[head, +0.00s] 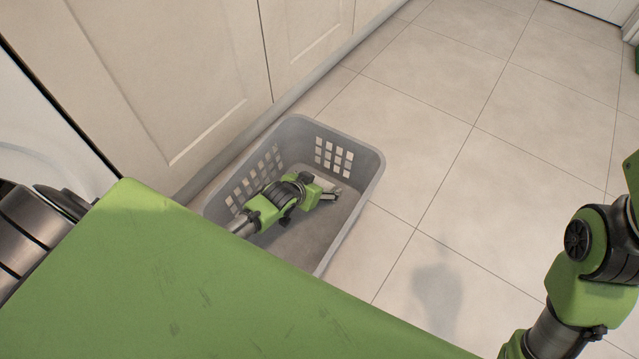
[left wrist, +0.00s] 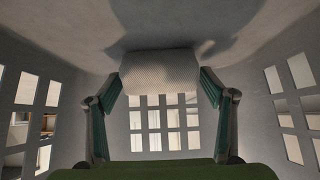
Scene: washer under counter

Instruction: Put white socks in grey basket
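The grey basket (head: 372,165) stands on the floor beside the cabinets, with square holes in its walls. My left gripper (head: 331,194) is down inside it, near the far right side. In the left wrist view, a pale, textured folded bundle, the white socks (left wrist: 160,72), sits between the two fingers of my left gripper (left wrist: 160,88). The fingertips meet its two sides, so the gripper looks shut on it. Whether the socks touch the basket's bottom is unclear. My right arm shows at the right edge of the head view, but its gripper is out of view.
Cream cabinet doors (head: 180,70) rise directly behind and left of the basket. Part of a white appliance (head: 45,130) shows at the far left. The tiled floor (head: 450,150) right of the basket is clear. My green body covers the lower part of the head view.

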